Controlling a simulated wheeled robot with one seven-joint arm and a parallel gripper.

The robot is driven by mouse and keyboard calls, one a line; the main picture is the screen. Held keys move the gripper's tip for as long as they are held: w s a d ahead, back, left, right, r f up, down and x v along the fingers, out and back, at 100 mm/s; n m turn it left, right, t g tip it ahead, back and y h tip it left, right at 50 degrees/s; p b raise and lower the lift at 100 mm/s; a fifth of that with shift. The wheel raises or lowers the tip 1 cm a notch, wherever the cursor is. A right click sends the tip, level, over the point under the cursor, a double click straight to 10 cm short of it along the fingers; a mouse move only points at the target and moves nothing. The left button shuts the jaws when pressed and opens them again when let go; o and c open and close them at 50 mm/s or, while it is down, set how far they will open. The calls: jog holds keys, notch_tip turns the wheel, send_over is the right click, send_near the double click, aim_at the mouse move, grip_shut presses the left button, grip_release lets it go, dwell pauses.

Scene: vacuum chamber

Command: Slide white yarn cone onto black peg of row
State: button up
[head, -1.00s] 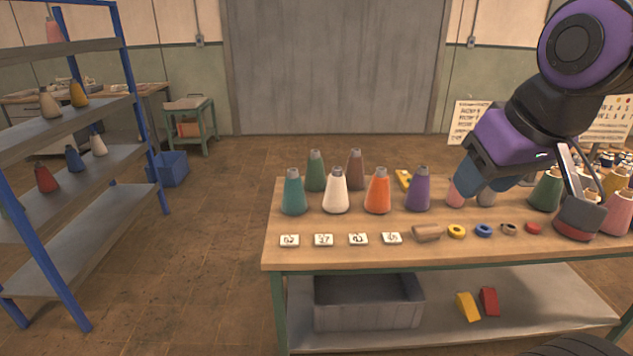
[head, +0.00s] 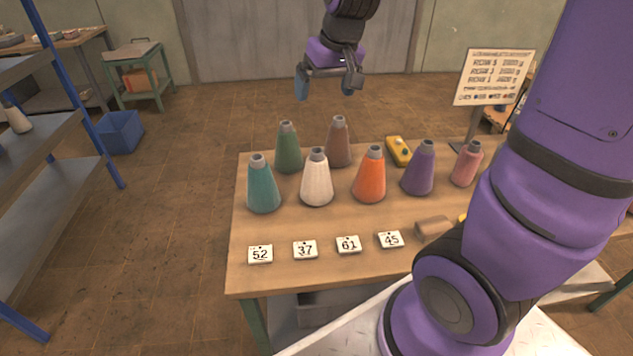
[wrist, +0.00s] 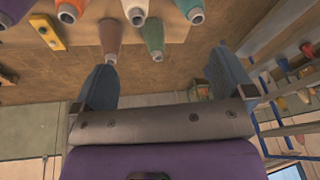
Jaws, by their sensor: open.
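The white yarn cone (head: 317,182) stands upright on the table (head: 285,282), in the front row between a teal cone (head: 263,187) and an orange cone (head: 371,178). It also shows at the top edge of the wrist view (wrist: 135,9). My gripper (head: 327,86) is open and empty, held in the air above and beyond the table's back edge, apart from all the cones. Its two blue fingers (wrist: 164,78) are spread wide in the wrist view. I cannot make out a black peg in any current view.
A green cone (head: 288,148) and a brown cone (head: 338,143) stand behind the white one. A purple cone (head: 419,170) and pink cone (head: 467,165) stand to the right. Number tags (head: 305,250) lie in front. A sign (head: 495,77) stands at the back right; blue-posted shelves (head: 45,150) at left.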

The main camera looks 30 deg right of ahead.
jog(key=g, duration=0.1)
send_near(316, 156)
jog(key=shift+m+h, duration=0.4)
jog(key=shift+h, duration=0.2)
jog(key=shift+w+d+f, duration=0.1)
jog(key=shift+w+f, duration=0.55)
jog(key=shift+f, duration=1.3)
jog(key=shift+w+f, duration=0.6)
jog(key=shift+f, duration=1.4)
jog(key=shift+w+d+f, duration=0.1)
jog(key=shift+w+f, duration=0.55)
jog(key=shift+f, duration=1.3)
jog(key=shift+c, duration=0.5)
jog(key=c, duration=1.4)
jog(key=shift+c, duration=0.3)
jog(key=shift+r, duration=0.2)
